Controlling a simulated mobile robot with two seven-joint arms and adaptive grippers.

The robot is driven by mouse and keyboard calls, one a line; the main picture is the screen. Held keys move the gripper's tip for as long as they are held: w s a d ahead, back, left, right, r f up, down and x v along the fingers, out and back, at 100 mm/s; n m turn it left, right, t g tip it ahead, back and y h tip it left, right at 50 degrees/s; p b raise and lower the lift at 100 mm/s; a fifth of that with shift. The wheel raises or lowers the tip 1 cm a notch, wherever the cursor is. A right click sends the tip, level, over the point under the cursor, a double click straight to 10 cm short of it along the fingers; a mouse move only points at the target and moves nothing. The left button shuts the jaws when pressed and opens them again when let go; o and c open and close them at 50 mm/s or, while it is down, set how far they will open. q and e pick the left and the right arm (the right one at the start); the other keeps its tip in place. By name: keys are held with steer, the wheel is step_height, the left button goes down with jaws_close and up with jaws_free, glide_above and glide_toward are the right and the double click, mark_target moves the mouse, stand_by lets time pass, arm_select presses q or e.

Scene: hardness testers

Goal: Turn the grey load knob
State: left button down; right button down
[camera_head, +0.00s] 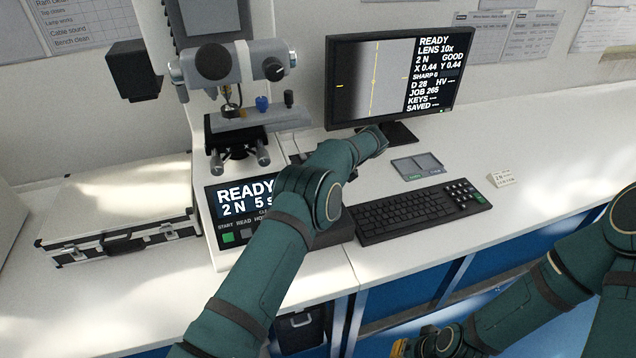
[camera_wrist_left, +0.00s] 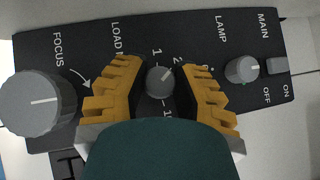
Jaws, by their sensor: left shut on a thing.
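The grey load knob (camera_wrist_left: 160,81) sits on a black side panel (camera_wrist_left: 75,45) in the left wrist view, below the LOAD label and beside several number marks. Its white pointer line slants up and right, toward the 2. My left gripper (camera_wrist_left: 160,68) has its yellow fingers on either side of this knob and is shut on it. In the head view the left arm reaches to the tester's right side, and its own links hide the gripper and the knob.
A larger focus knob (camera_wrist_left: 38,103) and a small lamp knob (camera_wrist_left: 242,69) flank the load knob, with a main switch (camera_wrist_left: 279,65) farther right. The monitor (camera_head: 345,85) reads 2 N. A keyboard (camera_head: 415,212) and a silver case (camera_head: 125,205) lie on the bench.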

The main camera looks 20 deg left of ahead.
arm_select(q)
steer(key=c, duration=0.7)
jaws_free()
steer(key=shift+a+f, duration=0.1)
steer(key=shift+f, duration=0.05)
step_height(320, 180, up, 10)
steer(key=shift+r, duration=0.1)
